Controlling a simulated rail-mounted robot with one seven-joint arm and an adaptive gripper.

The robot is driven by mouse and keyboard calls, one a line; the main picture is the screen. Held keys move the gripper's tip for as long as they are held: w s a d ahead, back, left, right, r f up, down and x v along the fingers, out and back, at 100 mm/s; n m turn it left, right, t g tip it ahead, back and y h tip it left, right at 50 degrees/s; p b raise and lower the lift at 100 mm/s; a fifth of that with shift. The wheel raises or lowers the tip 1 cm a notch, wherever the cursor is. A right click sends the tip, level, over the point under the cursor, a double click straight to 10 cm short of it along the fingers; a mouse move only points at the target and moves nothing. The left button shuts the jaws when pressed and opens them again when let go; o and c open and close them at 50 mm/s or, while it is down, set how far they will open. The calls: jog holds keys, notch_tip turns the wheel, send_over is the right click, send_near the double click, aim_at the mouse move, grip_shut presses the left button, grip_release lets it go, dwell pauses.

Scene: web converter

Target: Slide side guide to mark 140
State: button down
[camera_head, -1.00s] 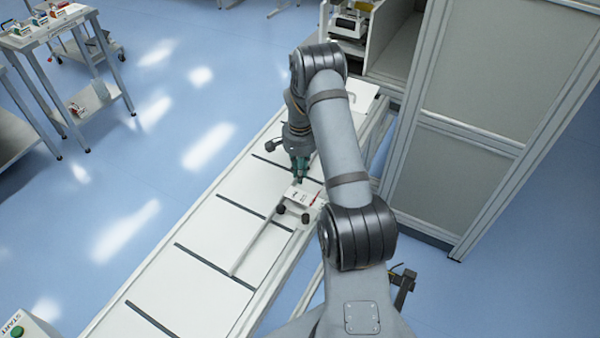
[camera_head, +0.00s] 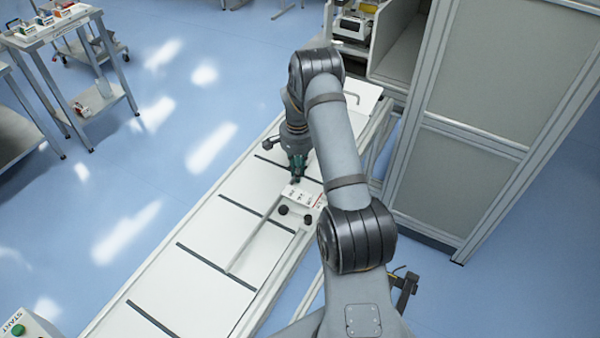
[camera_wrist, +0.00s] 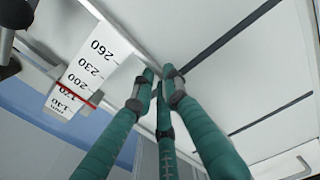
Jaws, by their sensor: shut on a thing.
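The white scale (camera_wrist: 92,66) shows 260, 230, 200 and smaller numbers. A red line (camera_wrist: 84,91) crosses it just below 200, near 170. The lowest numbers are hard to read. In the head view the scale (camera_head: 301,195) lies below my gripper (camera_head: 297,180).
Two black knobs (camera_head: 283,210) sit beside the scale. Dark strips (camera_head: 215,266) cross the white bed (camera_head: 180,285). A tall grey cabinet (camera_head: 490,110) stands to the right of the conveyor. Open blue floor (camera_head: 180,110) lies to the left.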

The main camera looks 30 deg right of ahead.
aim_at(288, 175)
jog(key=shift+w+a+b, duration=0.2)
jog(key=shift+w+a, duration=0.25)
jog(key=shift+w, duration=0.2)
jog(key=shift+w+a+b, duration=0.15)
jog(key=shift+w+a, duration=0.25)
jog(key=shift+w, duration=0.2)
jog(key=shift+w+a, duration=0.15)
jog(key=shift+w, duration=0.15)
jog(key=c, duration=1.7)
grip_release()
jog(key=shift+o, duration=0.2)
jog(key=shift+r, duration=0.1)
notch_tip(288, 175, up, 12)
